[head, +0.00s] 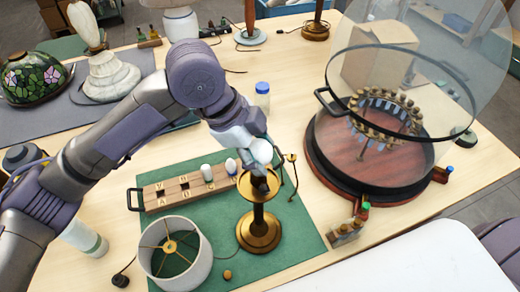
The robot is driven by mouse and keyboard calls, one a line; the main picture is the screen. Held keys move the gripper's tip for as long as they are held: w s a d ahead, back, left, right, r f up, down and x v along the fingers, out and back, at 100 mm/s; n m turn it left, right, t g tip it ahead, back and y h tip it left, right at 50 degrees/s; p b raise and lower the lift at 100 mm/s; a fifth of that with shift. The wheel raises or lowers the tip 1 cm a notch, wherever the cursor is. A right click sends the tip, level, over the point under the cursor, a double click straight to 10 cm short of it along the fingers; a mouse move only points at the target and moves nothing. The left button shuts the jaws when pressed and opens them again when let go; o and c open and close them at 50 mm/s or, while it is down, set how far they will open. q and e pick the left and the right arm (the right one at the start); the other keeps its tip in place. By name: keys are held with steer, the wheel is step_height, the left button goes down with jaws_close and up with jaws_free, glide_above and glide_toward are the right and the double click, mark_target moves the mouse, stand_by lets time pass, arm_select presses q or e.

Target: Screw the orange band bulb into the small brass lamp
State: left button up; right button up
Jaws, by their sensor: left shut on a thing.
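The small brass lamp (259,232) stands upright on the green mat (292,245), with a round brass dish below its top. My left gripper (260,184) is directly over the lamp's top, pointing down, its dark fingers at the dish. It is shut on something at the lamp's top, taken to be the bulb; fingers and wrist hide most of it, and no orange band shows. Whether the bulb is seated in the socket cannot be told. My right gripper is not in view.
A wooden bulb rack (178,193) with lettered slots holds a white bulb (207,172) and a blue-marked bulb (231,166). A white lampshade (200,250) lies left of the lamp. A glass-covered round wooden stand (325,165) is at right. A thin hooked stand (292,158) rises close behind the lamp.

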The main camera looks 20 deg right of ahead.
arm_select(q)
steer(key=shift+f, duration=0.1)
steer(key=m+g, duration=0.1)
steer(key=m, duration=0.2)
steer(key=m+g+y, duration=0.1)
steer(key=m, duration=0.3)
steer(key=shift+s+g+y, duration=0.1)
steer(key=shift+g+y, duration=0.2)
steer(key=shift+g, duration=0.1)
steer(key=shift+a+m, duration=0.1)
steer(key=shift+m, duration=0.4)
steer(key=m+g+y, duration=0.1)
steer(key=m, duration=0.2)
steer(key=shift+a+f+m+y, duration=0.1)
steer(key=shift+m+y, duration=0.6)
steer(key=shift+m, duration=0.6)
steer(key=o, duration=1.3)
steer(key=shift+c, duration=0.2)
steer(key=shift+r, duration=0.2)
